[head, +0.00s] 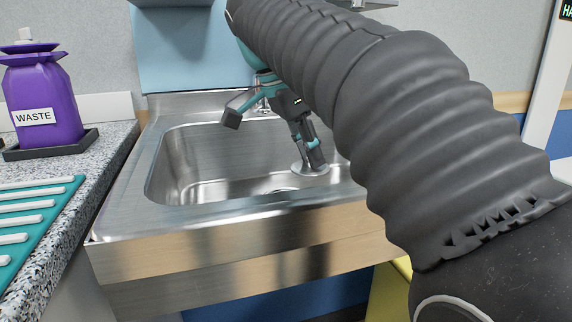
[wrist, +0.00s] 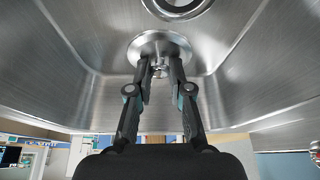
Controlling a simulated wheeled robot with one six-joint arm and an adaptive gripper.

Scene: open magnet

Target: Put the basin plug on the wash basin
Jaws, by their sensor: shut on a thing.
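The wash basin (head: 165,215) is a steel sink with a deep rectangular bowl, in the middle of the head view. Its bowl (wrist: 85,100) fills most of the wrist view. The basin plug (head: 300,172) is a round metal disc with a small knob. My gripper (head: 311,160) reaches down into the bowl, shut on the plug's knob. In the wrist view the plug (wrist: 150,42) shows beyond the fingertips (wrist: 160,65). The drain (wrist: 178,6) lies beside the plug, uncovered. I cannot tell whether the plug touches the bowl's floor.
A purple waste bottle (head: 45,95) stands in a dark tray on the speckled counter at left, with a teal ribbed rack (head: 35,215) in front. A tap (head: 262,95) stands behind the bowl, close to my arm. The bowl's left side is clear.

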